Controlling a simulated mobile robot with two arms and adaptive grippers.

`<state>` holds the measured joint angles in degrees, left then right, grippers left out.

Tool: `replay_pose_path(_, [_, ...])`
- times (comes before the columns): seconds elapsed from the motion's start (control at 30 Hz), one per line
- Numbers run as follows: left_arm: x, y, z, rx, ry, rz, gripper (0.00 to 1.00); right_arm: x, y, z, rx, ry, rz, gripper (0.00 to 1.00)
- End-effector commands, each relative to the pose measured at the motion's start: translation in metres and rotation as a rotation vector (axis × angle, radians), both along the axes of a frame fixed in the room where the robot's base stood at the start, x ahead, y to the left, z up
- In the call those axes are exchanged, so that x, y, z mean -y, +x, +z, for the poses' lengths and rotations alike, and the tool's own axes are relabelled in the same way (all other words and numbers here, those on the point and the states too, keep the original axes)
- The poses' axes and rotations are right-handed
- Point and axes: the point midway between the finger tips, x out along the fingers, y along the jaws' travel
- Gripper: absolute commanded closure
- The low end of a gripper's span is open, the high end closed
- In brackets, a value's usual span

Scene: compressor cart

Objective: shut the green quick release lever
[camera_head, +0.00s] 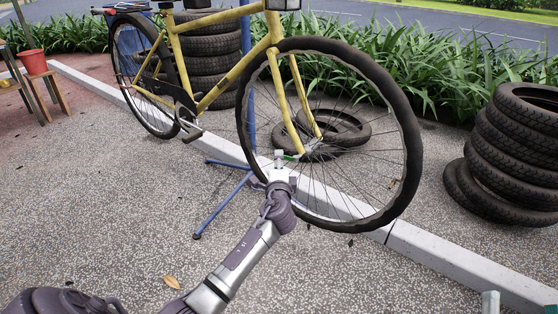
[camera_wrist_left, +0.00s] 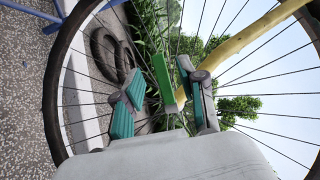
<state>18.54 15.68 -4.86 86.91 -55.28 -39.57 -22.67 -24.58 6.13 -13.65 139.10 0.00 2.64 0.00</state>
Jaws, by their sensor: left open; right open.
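The green quick release lever (camera_head: 291,157) is at the hub of the yellow bicycle's front wheel (camera_head: 398,190), by the lower fork end. In the left wrist view the lever (camera_wrist_left: 162,78) is a bright green bar standing between my two teal finger pads, close to the right one; whether it touches is unclear. My left gripper (camera_head: 280,164) is open at the hub, on the near side of the wheel; its fingers also show in the wrist view (camera_wrist_left: 154,88). My right gripper (camera_head: 520,304) is open and empty at the bottom right corner, mostly cut off.
A blue stand (camera_head: 226,207) holds the bicycle, its foot left of my left arm. Tyre stacks stand at the right (camera_head: 515,150) and behind the frame (camera_head: 208,50). A pale kerb (camera_head: 430,250) runs beneath the wheel. The paved ground in front is mostly clear.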

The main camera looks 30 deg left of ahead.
Motion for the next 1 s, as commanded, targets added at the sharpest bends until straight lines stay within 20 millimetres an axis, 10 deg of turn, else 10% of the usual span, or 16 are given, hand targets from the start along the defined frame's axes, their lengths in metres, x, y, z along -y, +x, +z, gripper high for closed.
replay_pose_path(0.67, [-0.020,0.031,0.000,-0.001,-0.001,-0.001,0.59,0.002,-0.025,0.035,0.250,0.072,0.014,0.27])
replay_pose_path(0.9, [-0.020,0.031,0.000,0.000,-0.001,-0.001,0.99,0.002,-0.025,0.035,0.249,0.072,0.014,0.27])
replay_pose_path(1.0, [-0.020,0.030,0.000,0.000,-0.001,-0.001,1.00,0.002,-0.025,0.035,0.249,0.071,0.013,0.27])
